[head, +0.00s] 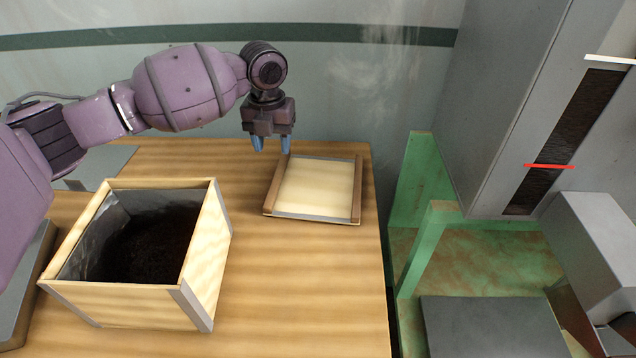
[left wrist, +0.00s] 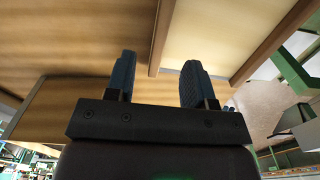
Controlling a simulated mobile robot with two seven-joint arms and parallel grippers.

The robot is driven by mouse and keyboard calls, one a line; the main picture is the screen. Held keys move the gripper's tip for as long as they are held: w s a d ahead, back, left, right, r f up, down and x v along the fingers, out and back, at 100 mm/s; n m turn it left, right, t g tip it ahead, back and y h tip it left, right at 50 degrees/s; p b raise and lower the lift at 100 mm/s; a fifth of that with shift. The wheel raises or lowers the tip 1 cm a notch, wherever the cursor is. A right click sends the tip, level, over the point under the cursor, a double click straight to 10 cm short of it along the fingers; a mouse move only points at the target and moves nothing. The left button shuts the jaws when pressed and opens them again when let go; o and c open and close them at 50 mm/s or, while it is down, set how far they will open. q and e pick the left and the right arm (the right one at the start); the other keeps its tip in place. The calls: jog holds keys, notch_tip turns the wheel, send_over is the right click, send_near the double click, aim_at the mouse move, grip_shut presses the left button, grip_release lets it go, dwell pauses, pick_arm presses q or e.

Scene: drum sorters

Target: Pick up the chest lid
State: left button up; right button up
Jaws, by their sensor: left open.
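The chest lid (head: 314,188) lies flat on the wooden table, a pale panel with brown side strips and grey metal edging. It also shows in the left wrist view (left wrist: 217,42). My left gripper (head: 271,145) is open and empty, with its blue fingertips pointing down by the lid's far left corner. In the left wrist view the two dark blue fingers (left wrist: 155,80) stand apart, one on each side of the line of the lid's near brown strip. I cannot tell whether they touch the lid. My right gripper is in neither view.
An open wooden chest (head: 205,262) with dark contents stands on the table (head: 290,290) to the left of the lid. A grey machine (head: 490,110) on a green frame (head: 412,185) stands to the right, past the table edge. The table front is clear.

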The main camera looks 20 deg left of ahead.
aim_at(278, 174)
pick_arm(q)
notch_tip(278, 174, down, 3)
jog(key=shift+f, duration=0.1)
jog(key=shift+f+b, duration=0.3)
notch_tip(278, 174, down, 4)
jog(key=shift+d+f+b, duration=0.15)
jog(key=shift+b, duration=0.45)
jog(key=shift+f, duration=0.25)
jog(key=shift+r, duration=0.15)
jog(key=shift+c, duration=0.5)
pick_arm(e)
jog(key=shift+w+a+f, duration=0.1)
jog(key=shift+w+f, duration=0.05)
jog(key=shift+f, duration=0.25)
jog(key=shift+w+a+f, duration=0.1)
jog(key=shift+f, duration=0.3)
pick_arm(q)
grip_shut()
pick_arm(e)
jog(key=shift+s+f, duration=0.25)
